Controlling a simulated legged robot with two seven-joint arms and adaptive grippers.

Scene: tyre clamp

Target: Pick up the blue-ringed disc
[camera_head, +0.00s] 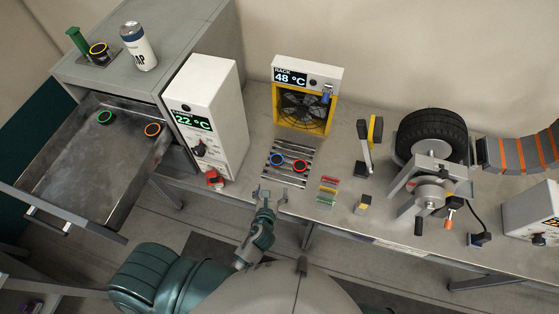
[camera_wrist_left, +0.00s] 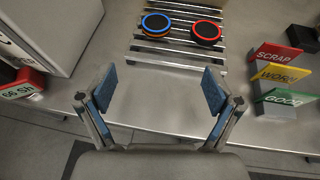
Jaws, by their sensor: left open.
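The blue-ringed disc (camera_head: 277,160) lies on the slatted metal rack on the bench, left of a red-ringed disc (camera_head: 300,166). In the left wrist view the blue-ringed disc (camera_wrist_left: 155,25) is near the top middle, dark inside its ring, with the red-ringed disc (camera_wrist_left: 206,33) close beside it. My left gripper (camera_head: 270,192) is open and empty at the bench's front edge, just in front of the rack. In the left wrist view its two blue-padded fingers (camera_wrist_left: 161,92) stand wide apart, with the disc beyond them. My right gripper does not show.
The slatted rack (camera_wrist_left: 165,62) lies before a yellow-framed fan (camera_head: 303,110). A white temperature box (camera_head: 205,115) stands left; SCRAP, WORN and GOOD signs (camera_head: 326,190) stand right. An open drawer (camera_head: 80,165) holds green-ringed (camera_head: 105,117) and orange-ringed (camera_head: 152,129) discs. A tyre (camera_head: 432,132) is farther right.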

